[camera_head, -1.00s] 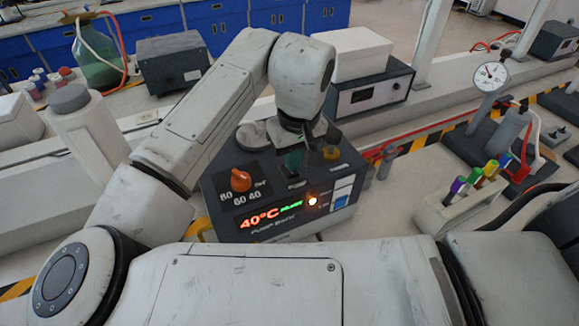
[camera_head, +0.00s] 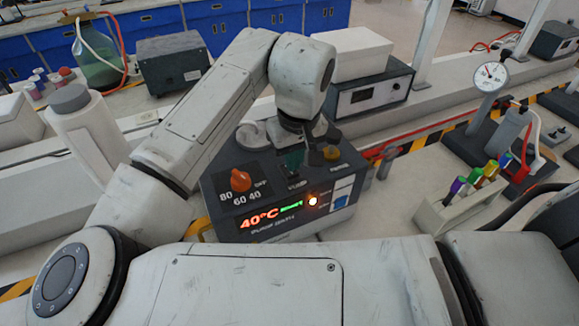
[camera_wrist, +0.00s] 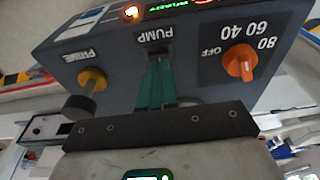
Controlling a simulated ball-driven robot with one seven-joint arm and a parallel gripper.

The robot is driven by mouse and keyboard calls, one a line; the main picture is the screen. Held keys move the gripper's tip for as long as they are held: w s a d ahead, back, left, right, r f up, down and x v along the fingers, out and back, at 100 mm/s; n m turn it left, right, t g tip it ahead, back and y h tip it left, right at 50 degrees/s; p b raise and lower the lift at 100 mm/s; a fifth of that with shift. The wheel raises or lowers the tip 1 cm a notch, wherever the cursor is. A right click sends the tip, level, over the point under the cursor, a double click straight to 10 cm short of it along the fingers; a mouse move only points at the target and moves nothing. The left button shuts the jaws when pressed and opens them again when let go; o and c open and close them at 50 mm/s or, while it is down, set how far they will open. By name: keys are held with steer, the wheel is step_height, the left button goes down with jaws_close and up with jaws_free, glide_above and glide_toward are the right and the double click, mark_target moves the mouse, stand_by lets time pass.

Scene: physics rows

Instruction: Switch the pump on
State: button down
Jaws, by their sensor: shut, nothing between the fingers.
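The dark pump unit (camera_head: 225,205) stands on the bench in the head view, its panel tilted up. Its PUMP switch (camera_wrist: 156,47) is a small dark piece below the PUMP label in the wrist view, partly hidden by my fingers. My gripper (camera_wrist: 157,66) has teal fingers, shut together and empty, with the tips at the switch. I cannot tell whether they touch it. The gripper also shows over the panel in the head view (camera_head: 295,166). An orange knob (camera_head: 241,180) with 80, 60, 40 and OFF marks sits on the left. The display (camera_head: 270,215) reads 40°C beside a lit lamp (camera_head: 313,201).
A yellow PRIME knob (camera_wrist: 93,79) is close to my fingers. A rack of coloured tubes (camera_head: 478,190) and a gauge (camera_head: 490,76) stand at right. A grey instrument (camera_head: 365,95) stands behind the unit, and a white bottle (camera_head: 85,125) at left.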

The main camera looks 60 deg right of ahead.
mark_target(293, 174)
steer(key=shift+f+b, duration=0.5)
steer(key=shift+f, duration=0.4)
stand_by(0.7)
steer(key=shift+r+p, duration=3.45)
steer(key=shift+r, duration=0.15)
steer(key=shift+f, duration=0.1)
